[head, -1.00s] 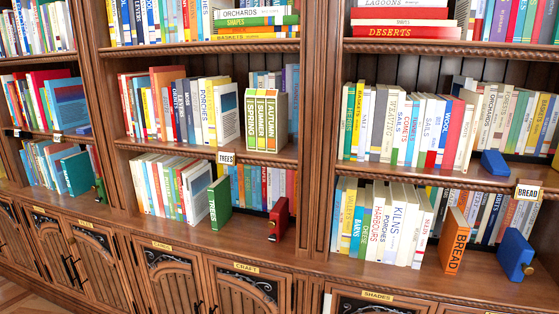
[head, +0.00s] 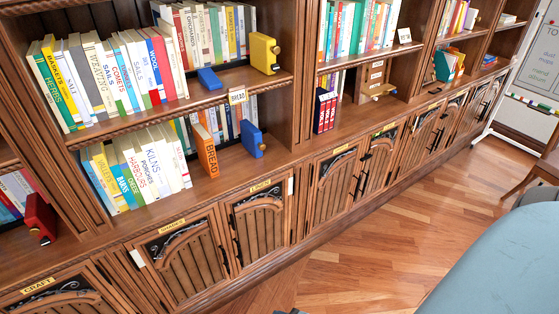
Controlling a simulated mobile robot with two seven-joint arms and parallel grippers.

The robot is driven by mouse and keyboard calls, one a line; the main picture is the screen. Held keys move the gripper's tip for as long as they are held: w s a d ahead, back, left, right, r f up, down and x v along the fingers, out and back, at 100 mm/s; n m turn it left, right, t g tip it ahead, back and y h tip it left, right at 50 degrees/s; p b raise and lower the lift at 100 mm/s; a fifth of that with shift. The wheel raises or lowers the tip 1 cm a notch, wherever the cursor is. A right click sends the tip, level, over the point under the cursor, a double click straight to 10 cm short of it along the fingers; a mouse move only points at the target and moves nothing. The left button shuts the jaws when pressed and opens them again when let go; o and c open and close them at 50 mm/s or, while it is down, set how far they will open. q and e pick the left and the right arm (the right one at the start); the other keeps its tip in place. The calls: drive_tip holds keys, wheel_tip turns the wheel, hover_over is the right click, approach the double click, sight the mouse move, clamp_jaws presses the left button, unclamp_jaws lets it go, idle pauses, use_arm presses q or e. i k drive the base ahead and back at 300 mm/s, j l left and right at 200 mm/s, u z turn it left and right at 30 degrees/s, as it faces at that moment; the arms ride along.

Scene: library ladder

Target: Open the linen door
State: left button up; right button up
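The lower cabinet doors run along the base of the bookcase, each under a small brass label. A shut door (head: 262,228) with dark scrollwork and a dark handle on its left side has a label (head: 260,186) that may read LINEN, but the print is too small to be sure. Left of it is the shut door (head: 188,257) labelled SHADES (head: 171,228), with its handle on its right side. Neither of my grippers shows in the head view.
More shut cabinet doors (head: 335,188) continue to the right. Books and bookends fill the shelves above, with an orange BREAD book (head: 207,150) and a blue bookend (head: 252,139). A teal rounded surface (head: 480,262) fills the lower right. Wooden floor (head: 350,262) is clear before the cabinets.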

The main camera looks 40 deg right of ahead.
sight(261, 212)
drive_tip(key=z, duration=1.05)
drive_tip(key=u, duration=0.25)
drive_tip(key=i+j+u, duration=0.1)
drive_tip(key=i+u, duration=0.35)
drive_tip(key=u, duration=0.25)
